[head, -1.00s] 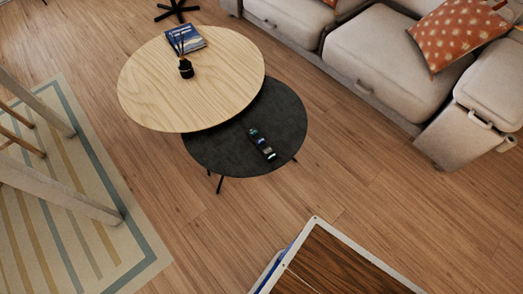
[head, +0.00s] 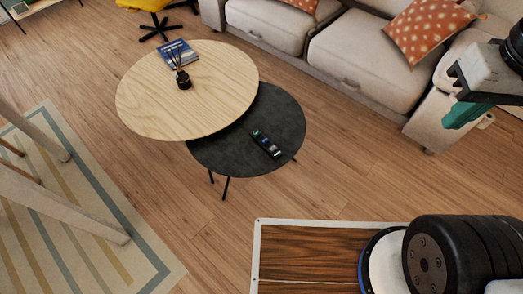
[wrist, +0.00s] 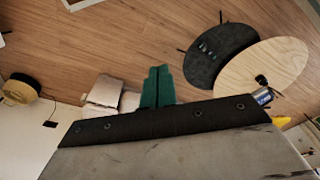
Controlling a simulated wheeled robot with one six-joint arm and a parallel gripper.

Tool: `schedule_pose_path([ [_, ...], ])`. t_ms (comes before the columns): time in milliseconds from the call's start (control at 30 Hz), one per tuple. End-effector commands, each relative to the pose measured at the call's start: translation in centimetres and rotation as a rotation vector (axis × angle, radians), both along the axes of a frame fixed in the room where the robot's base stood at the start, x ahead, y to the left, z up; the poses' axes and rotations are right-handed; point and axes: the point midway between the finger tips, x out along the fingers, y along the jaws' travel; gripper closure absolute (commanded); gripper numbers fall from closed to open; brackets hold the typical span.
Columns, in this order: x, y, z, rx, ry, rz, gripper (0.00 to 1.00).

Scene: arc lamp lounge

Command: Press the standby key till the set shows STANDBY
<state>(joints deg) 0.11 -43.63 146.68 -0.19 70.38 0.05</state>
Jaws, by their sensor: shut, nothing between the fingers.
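A slim dark remote (head: 265,143) with small coloured marks lies on the round black table (head: 230,160). It also shows small in the wrist view (wrist: 206,48); its individual keys are too small to read. My gripper (head: 463,114) shows at the right of the head view, with teal fingers, well apart from the remote. In the wrist view my gripper (wrist: 157,88) has its green fingers together and empty, pointing towards the floor. No set or screen showing STANDBY can be made out.
A round light wood table (head: 185,100) overlaps the black table and holds a blue book (head: 176,53) and a dark reed bottle (head: 183,80). A beige sofa (head: 365,62) stands behind. A striped rug (head: 75,215) lies left. Bare floor lies in front.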

Motion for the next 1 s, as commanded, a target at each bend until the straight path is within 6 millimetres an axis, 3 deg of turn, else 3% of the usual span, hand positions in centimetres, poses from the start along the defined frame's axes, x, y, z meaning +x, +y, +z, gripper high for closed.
schedule_pose_path([
  [233,0.4,0.0,-0.1,0.000,-0.002,-0.009,1.00],
  [367,3.0,0.1,-0.4,0.004,-0.021,-0.072,1.00],
  [467,6.8,0.5,-1.2,0.015,-0.054,-0.164,1.00],
  [667,16.3,2.4,-4.6,0.069,-0.143,-0.396,1.00],
  [867,24.9,5.4,-10.0,0.165,-0.224,-0.620,1.00],
  [1000,30.0,8.1,-14.9,0.256,-0.264,-0.771,1.00],
])
